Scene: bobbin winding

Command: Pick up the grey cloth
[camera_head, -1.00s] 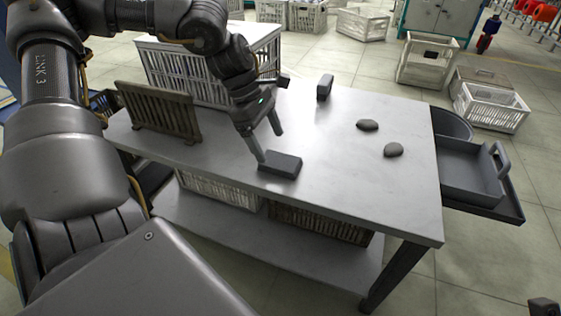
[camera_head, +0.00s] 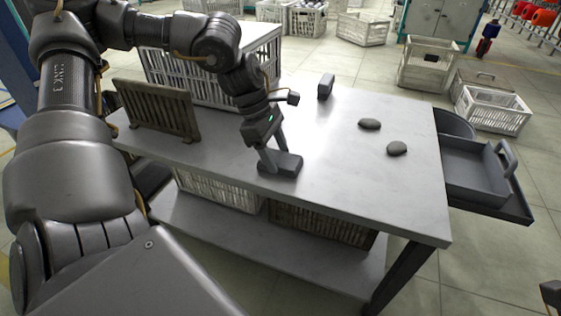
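A dark grey, flat, block-shaped piece (camera_head: 288,166), which I take for the grey cloth, lies on the grey table (camera_head: 340,190) near its front edge. My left gripper (camera_head: 272,157) points down at it with its fingers apart. One finger is at the piece's left end and the other is at its far side. The fingertips are at or very near it, and part of it is hidden behind them. I cannot tell whether they touch it. My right gripper is not clearly visible.
A slatted brown rack (camera_head: 158,112) stands at the table's left, with a white crate (camera_head: 215,72) behind. A grey tray (camera_head: 475,175) is beyond the right edge.

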